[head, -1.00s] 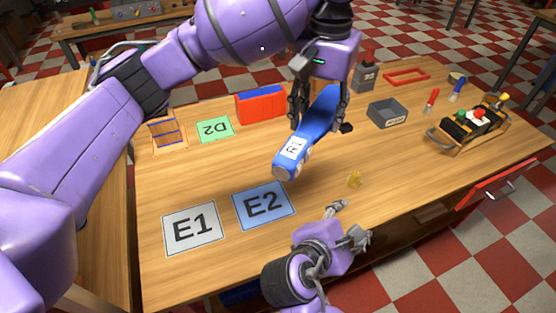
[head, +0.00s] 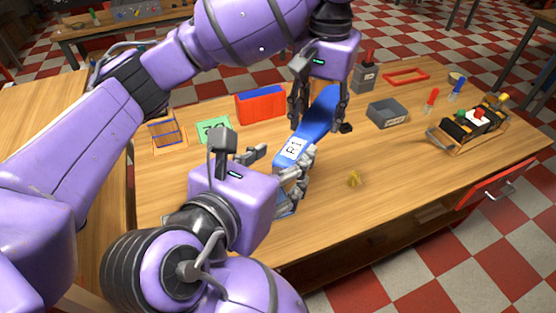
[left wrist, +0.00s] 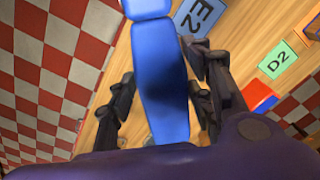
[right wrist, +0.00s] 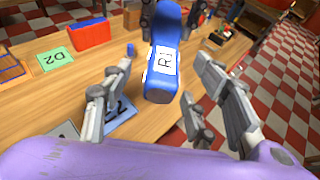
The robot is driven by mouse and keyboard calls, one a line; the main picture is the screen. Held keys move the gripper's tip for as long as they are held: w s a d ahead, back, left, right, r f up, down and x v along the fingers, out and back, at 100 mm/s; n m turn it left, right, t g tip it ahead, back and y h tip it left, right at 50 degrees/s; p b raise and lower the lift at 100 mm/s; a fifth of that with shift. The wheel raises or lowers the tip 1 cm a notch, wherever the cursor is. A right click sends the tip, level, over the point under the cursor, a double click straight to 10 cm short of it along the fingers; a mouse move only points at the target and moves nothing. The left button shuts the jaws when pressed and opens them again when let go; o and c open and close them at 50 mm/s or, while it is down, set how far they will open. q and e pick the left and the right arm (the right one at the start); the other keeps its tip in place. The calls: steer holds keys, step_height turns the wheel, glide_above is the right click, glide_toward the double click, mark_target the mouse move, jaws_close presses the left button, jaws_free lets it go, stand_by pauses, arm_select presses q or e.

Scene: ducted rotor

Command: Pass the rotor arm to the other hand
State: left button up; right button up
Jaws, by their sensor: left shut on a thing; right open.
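The rotor arm (head: 318,117) is a long blue bar with a white R1 label, held tilted above the table. My left gripper (head: 318,112) is shut on its upper, far part. The left wrist view shows the rotor arm (left wrist: 161,80) between the left fingers (left wrist: 160,100). My right gripper (head: 280,168) is open at the near, labelled end. In the right wrist view the rotor arm's near end (right wrist: 160,88) lies between and just beyond the open right fingers (right wrist: 165,75). I cannot tell whether the right fingers touch it.
A green D2 mat (head: 215,129) and a red-and-blue box (head: 261,106) stand behind. The blue E2 mat (left wrist: 200,17) is mostly hidden by my right arm in the head view.

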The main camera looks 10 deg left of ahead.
mark_target(295, 148)
steer(key=x, duration=0.7)
steer(key=shift+w+f, duration=0.1)
steer(key=c, duration=1.3)
arm_select(q)
steer(key=o, duration=1.5)
arm_select(e)
jaws_close()
arm_select(q)
steer(key=shift+r, duration=0.1)
